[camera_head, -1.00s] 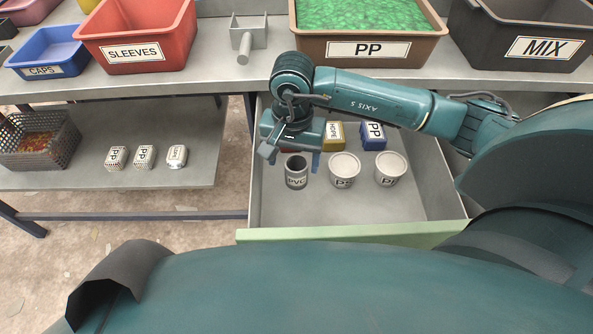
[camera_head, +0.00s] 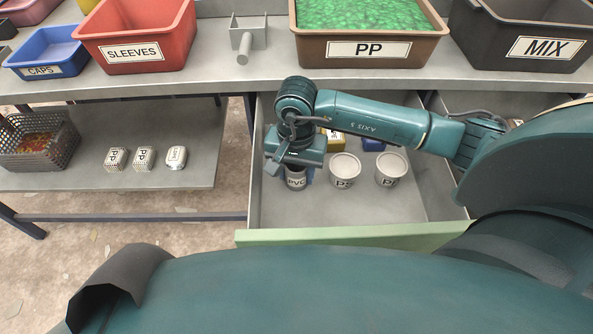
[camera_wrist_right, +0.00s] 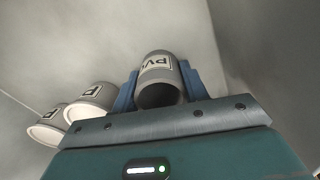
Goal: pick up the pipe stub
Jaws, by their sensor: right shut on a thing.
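The pipe stub is the grey hollow cylinder labelled PVC (camera_head: 296,182), standing in the open drawer (camera_head: 340,236) at the left of a row. My right gripper (camera_head: 290,173) is over it from above, its hand hiding the stub's top in the head view. In the right wrist view the stub (camera_wrist_right: 157,66) sits between the two blue fingers of my right gripper (camera_wrist_right: 159,84), which are shut on it. Its open end faces the palm. I cannot tell whether it is clear of the drawer floor. My left gripper is not in view.
Two white-lidded tubs (camera_head: 345,170) (camera_head: 391,169) stand right of the stub in the drawer. A yellow box (camera_head: 333,138) and a blue box (camera_head: 374,145) are behind, partly hidden by my arm. The drawer's front right floor is free.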

